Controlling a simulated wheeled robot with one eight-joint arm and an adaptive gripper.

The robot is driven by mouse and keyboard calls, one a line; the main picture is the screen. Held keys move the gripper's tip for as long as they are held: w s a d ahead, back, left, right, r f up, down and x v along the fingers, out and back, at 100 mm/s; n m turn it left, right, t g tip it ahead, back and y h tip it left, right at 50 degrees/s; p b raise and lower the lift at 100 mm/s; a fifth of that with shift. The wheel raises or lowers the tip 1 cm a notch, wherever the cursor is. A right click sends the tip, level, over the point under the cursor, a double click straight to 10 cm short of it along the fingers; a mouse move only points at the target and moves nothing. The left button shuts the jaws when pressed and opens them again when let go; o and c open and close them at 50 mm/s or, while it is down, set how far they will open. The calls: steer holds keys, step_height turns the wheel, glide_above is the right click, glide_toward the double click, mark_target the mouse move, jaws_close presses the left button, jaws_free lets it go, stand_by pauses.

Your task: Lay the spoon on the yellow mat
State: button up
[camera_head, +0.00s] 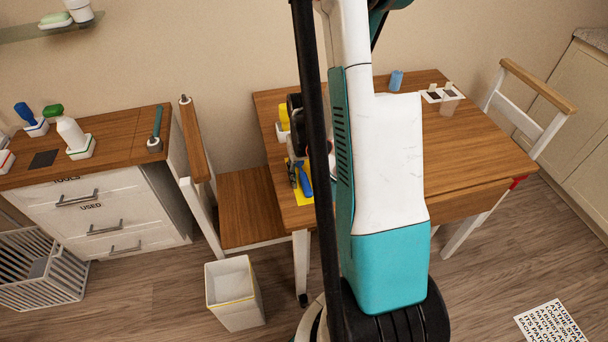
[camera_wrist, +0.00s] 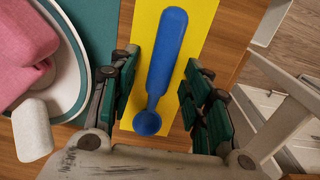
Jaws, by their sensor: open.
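The blue spoon (camera_wrist: 166,55) lies along the yellow mat (camera_wrist: 201,42) in the wrist view, its round bowl toward my gripper. My gripper (camera_wrist: 159,92) is open, with one finger on each side of the spoon and a gap between each finger and the handle. In the head view the blue spoon (camera_head: 306,181) and a bit of the yellow mat (camera_head: 304,197) show at the table's left edge, beside my gripper (camera_head: 297,174). My arm hides much of the middle of the table there.
A plate (camera_wrist: 84,86) with pink items stands left of the mat on a teal mat (camera_wrist: 100,22). A blue cup (camera_head: 396,80) and a white tray (camera_head: 441,94) are at the table's back. A chair (camera_head: 240,200) stands left; the table's right side is clear.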

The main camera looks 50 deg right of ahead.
step_height(320, 180, up, 12)
stand_by(0.6)
steer(key=shift+s, duration=0.1)
steer(key=s+a+p, duration=0.1)
steer(key=s+a, duration=0.4)
steer(key=s, duration=0.3)
steer(key=shift+s, duration=0.2)
steer(key=shift+a, duration=0.1)
stand_by(0.7)
